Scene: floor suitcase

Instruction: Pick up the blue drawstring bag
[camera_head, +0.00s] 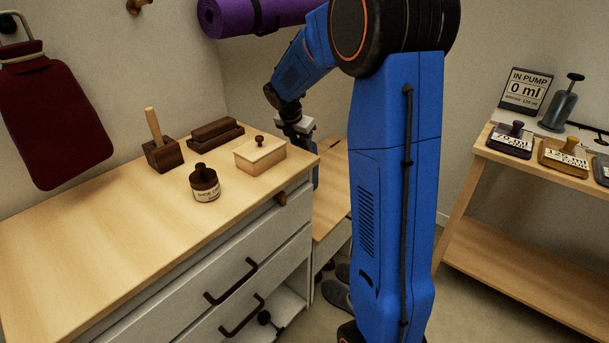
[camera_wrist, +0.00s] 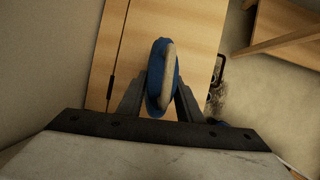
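The blue drawstring bag (camera_wrist: 154,88) is in the middle of the wrist view, a narrow blue shape with a cream band along its right side. My gripper (camera_wrist: 163,88) has one finger against each side of it and appears shut on it. In the head view my gripper (camera_head: 297,127) points down past the right end of the dresser, above a low wooden bench. A narrow strip of blue (camera_head: 316,176) shows below it there, mostly hidden by the dresser edge. Whether the bag touches the bench is unclear.
The dresser (camera_head: 90,240) at left holds a wooden box (camera_head: 260,155), a dark jar (camera_head: 204,184) and a brush holder (camera_head: 163,155). The bench (camera_head: 333,190) lies beyond it. A table (camera_head: 540,168) with a pump and labelled blocks stands at right. Slippers (camera_head: 337,294) lie on the floor.

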